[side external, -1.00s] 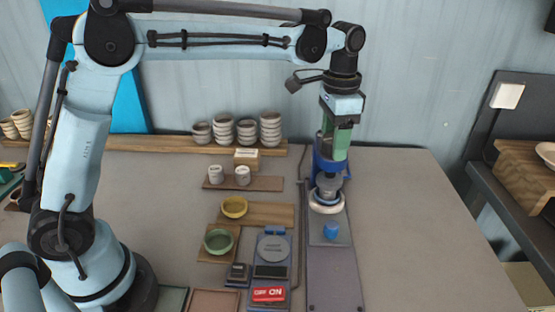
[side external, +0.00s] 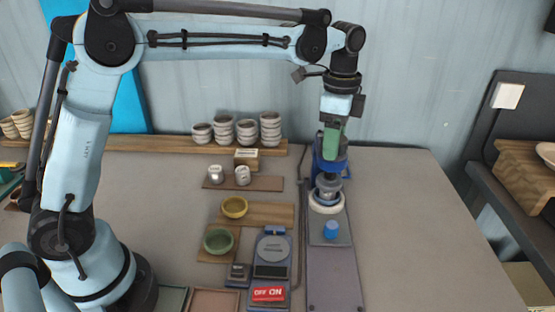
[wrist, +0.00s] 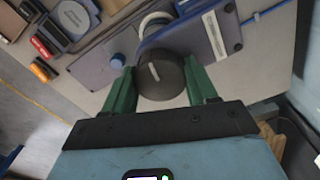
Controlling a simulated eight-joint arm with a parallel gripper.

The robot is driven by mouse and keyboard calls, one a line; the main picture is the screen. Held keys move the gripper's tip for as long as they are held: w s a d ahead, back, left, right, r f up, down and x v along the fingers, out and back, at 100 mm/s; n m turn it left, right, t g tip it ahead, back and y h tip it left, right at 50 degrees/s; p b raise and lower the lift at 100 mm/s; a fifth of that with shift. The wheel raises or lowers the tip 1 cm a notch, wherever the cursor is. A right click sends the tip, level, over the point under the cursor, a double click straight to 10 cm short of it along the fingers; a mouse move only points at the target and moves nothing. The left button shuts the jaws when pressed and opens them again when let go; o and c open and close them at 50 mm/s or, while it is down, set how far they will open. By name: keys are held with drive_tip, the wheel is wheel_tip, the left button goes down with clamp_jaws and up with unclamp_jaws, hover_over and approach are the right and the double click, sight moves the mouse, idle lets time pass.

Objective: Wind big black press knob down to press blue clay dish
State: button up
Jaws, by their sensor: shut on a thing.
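The big black press knob (wrist: 160,76) is a dark round knob with a pale mark on its top in the wrist view. My gripper (wrist: 160,70) is shut on it, with one green finger on each side. In the side external view my gripper (side external: 331,156) points down at the top of the blue press (side external: 341,169), hiding most of the knob. A grey cylinder (side external: 328,186) and a pale ring (side external: 327,204) sit low on the press. I cannot make out the blue clay dish for certain. A small blue cylinder (side external: 331,229) stands in front of the press.
A blue scale (side external: 272,246) stands left of the press base (side external: 331,280), with a red OFF/ON switch (side external: 268,294). A yellow dish (side external: 234,207) and a green dish (side external: 218,240) lie further left. Stacked cups (side external: 246,132) stand behind. The table at right is clear.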

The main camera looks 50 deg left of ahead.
idle(0.3)
drive_tip(key=o, duration=1)
drive_tip(key=shift+o, duration=0.2)
drive_tip(key=shift+r, duration=0.15)
wheel_tip(320, 180, up, 12)
drive_tip(key=shift+a, duration=0.1)
drive_tip(key=s+a+f+n+t, duration=0.3)
drive_tip(key=s+f+n, duration=0.3)
drive_tip(key=s, duration=0.3)
drive_tip(key=s+a+f+n+t, duration=0.4)
drive_tip(key=s+a+f+n, duration=0.1)
drive_tip(key=s+f+n, duration=0.2)
drive_tip(key=shift+s+a+f, duration=0.15)
drive_tip(key=shift+s+f, duration=0.6)
drive_tip(key=shift+s, duration=0.15)
